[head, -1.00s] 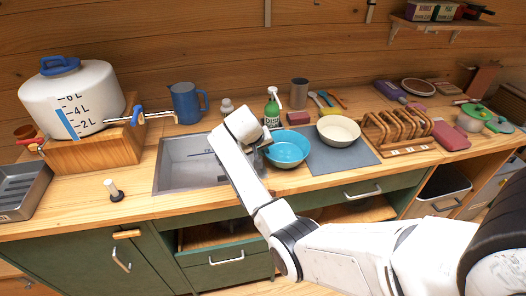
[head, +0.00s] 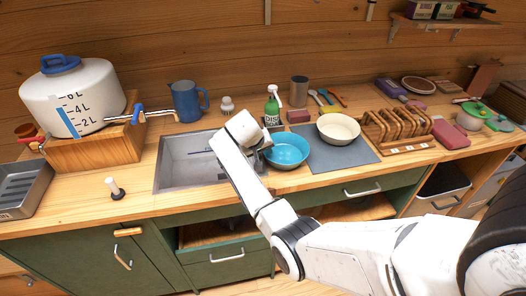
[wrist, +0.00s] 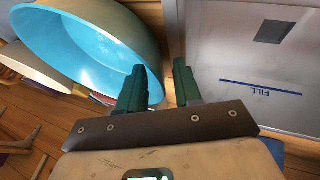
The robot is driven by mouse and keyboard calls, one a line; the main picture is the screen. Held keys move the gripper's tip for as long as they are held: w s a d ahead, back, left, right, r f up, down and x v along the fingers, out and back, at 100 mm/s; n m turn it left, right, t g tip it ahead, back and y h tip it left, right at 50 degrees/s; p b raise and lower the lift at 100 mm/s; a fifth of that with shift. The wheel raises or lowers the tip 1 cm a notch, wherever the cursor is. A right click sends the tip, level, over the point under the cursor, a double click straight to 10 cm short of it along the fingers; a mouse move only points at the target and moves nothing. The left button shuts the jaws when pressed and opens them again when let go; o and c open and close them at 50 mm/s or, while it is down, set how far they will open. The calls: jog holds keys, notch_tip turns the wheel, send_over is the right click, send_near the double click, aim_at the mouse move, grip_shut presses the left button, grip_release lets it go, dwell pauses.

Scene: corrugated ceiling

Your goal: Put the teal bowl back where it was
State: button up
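The teal bowl (head: 287,150) is upright at the left part of the grey mat, close to the sink's right edge. In the wrist view the bowl (wrist: 110,62) fills the upper left, its blue inside showing. My gripper (head: 264,146) is at the bowl's left rim in the head view. In the wrist view its two green fingers (wrist: 160,88) stand apart with a clear gap. One finger overlaps the bowl's inside and the other is beyond the rim, over the sink side. Contact with the rim is not clear.
The grey mat (head: 345,160) also holds a cream bowl (head: 338,128) just right of the teal bowl. The sink (head: 185,170) is to the left. A wooden rack (head: 397,128) is farther right.

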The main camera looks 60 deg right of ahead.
jog(key=b+v, duration=0.1)
jog(key=v, duration=1.1)
jog(key=shift+n+t+y, duration=0.3)
jog(key=shift+n+y, duration=0.1)
jog(key=shift+n, duration=0.5)
jog(key=s+a+f, duration=0.1)
jog(key=a+f, duration=0.1)
jog(key=s+a+f, duration=0.1)
jog(key=a+f, duration=0.1)
jog(key=s+a+f, duration=0.1)
jog(key=a+f, duration=0.1)
jog(key=shift+a+f, duration=0.15)
jog(key=shift+f, duration=0.05)
jog(key=s+a+f+n+y, duration=0.2)
jog(key=s+a+f, duration=0.3)
jog(key=s+a, duration=0.5)
jog(key=s+a+f+n+y, duration=0.3)
jog(key=s+a+f+n, duration=0.1)
jog(key=s+a, duration=0.6)
jog(key=shift+s+a+f+t, duration=0.2)
jog(key=shift+a+f+t, duration=0.1)
jog(key=shift+a+f, duration=0.2)
